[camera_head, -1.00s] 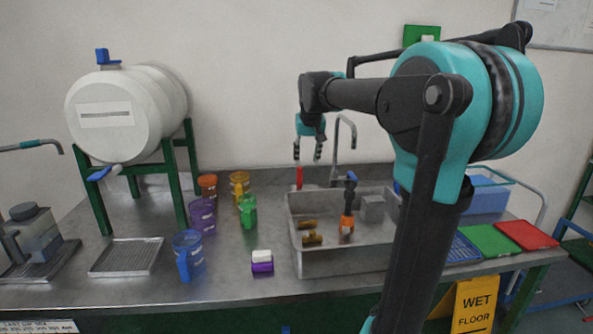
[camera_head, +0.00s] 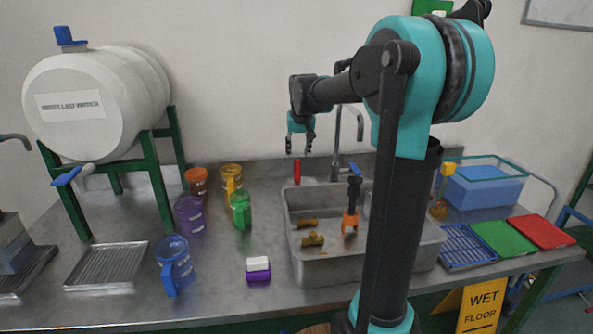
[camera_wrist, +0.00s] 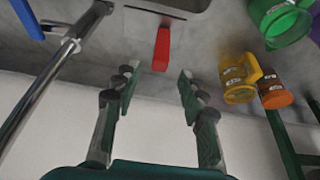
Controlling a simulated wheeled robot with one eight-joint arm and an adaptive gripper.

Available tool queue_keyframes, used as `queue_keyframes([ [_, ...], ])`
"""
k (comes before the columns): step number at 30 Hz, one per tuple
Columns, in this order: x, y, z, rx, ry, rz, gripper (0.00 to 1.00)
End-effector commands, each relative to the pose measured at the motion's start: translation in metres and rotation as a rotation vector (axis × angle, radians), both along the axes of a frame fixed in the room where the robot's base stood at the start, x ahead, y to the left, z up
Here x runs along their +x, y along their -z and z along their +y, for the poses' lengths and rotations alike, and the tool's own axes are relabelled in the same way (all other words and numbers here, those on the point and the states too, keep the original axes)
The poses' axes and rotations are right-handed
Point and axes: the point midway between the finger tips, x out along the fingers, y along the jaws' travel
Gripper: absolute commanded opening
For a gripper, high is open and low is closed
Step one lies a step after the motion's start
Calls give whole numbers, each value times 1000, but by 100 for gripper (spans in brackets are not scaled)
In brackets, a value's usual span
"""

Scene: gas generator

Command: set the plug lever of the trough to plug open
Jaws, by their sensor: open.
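The metal trough (camera_head: 335,268) is set in the worktop at the middle of the head view. A small upright red piece (camera_head: 297,171), likely the plug lever, stands behind its back left corner; it also shows in the wrist view (camera_wrist: 161,49), beyond the trough's edge side. My gripper (camera_head: 298,149) hangs just above the red piece, fingers pointing down, apart from it. In the wrist view my open, empty fingers (camera_wrist: 158,84) stand either side of the line to the red piece. The plug itself cannot be made out.
A tall metal tap (camera_head: 359,125) rises close right of my gripper. Brass fittings (camera_head: 312,240) and an orange-black tool (camera_head: 350,222) are in the trough. Yellow (camera_head: 231,178), orange (camera_head: 197,182) and green (camera_head: 241,212) jugs stand left. A white tank (camera_head: 75,105) is farther left.

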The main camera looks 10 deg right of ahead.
Motion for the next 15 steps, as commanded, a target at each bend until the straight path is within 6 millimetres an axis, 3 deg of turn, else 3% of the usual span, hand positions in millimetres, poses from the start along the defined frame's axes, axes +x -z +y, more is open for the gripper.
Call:
queue_keyframes([
  [9, 25, 59, 0, 0, 0, 0, 41],
  [15, 35, 84, 0, 0, 0, 0, 41],
])
